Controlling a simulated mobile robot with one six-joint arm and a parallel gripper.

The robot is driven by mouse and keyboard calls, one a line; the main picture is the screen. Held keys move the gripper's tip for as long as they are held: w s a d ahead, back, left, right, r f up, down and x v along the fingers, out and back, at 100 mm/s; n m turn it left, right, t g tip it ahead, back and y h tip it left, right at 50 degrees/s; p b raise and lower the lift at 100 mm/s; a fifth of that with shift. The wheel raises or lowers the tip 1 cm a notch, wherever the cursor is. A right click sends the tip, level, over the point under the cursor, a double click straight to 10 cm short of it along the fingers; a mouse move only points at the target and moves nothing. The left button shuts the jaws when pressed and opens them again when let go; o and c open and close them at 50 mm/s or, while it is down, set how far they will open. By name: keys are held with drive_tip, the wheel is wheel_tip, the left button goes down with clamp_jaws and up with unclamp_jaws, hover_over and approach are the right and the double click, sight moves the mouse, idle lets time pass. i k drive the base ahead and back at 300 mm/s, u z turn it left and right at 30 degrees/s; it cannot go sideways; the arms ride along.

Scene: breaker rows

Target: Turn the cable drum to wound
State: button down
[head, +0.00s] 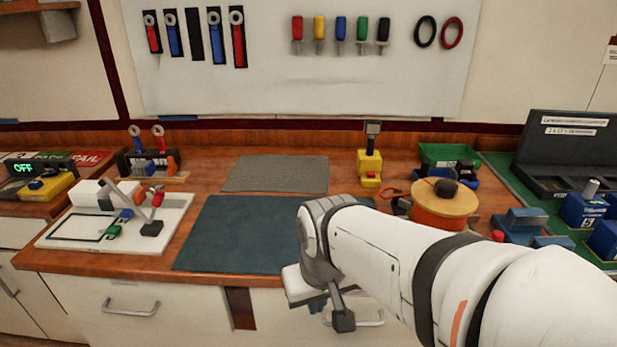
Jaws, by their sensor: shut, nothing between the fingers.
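The cable drum (432,215) stands on the right part of the wooden bench in the head view. It has a pale wooden top disc, an orange side and a dark knob on top. My arm crosses in front of its lower part and hides some of it. My gripper (342,320) hangs to the left of the drum and nearer to me, in front of the bench's front edge. It is shut and empty, apart from the drum. I cannot read any wound mark on the drum.
A dark mat (235,235) and a grey mat (278,174) lie mid-bench. A green bin (447,155) and blue blocks (520,225) crowd the drum. A white board (115,225) with parts lies left.

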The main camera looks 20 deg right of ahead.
sight(445, 204)
drive_tip(key=u, duration=1.55)
drive_tip(key=k, duration=1.6)
drive_tip(key=z, duration=1.45)
drive_tip(key=i, duration=1)
drive_tip(key=z, duration=0.05)
